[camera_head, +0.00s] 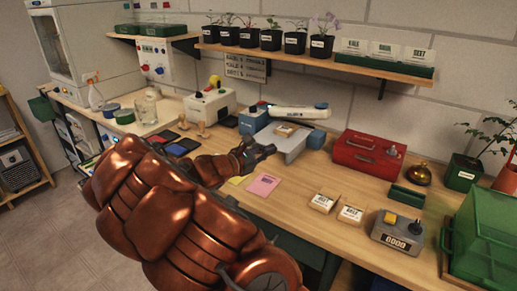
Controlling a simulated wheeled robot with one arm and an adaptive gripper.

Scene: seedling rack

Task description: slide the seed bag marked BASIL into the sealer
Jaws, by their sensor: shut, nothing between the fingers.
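The sealer (300,112), a blue and white device with a long pale arm, stands against the wall at the middle of the bench. A grey plate (297,147) extends in front of it. A small seed bag (285,130) lies on the plate near the sealer arm; its marking is too small to read. Two more pale seed bags, a left one (322,203) and a right one (350,215), lie on the bench to the right; I cannot read their labels surely. My gripper (268,151) is shut and empty at the plate's left front edge, apart from the bag.
A pink note (263,185) lies in front of my gripper. A shelf (300,60) with potted seedlings hangs above.

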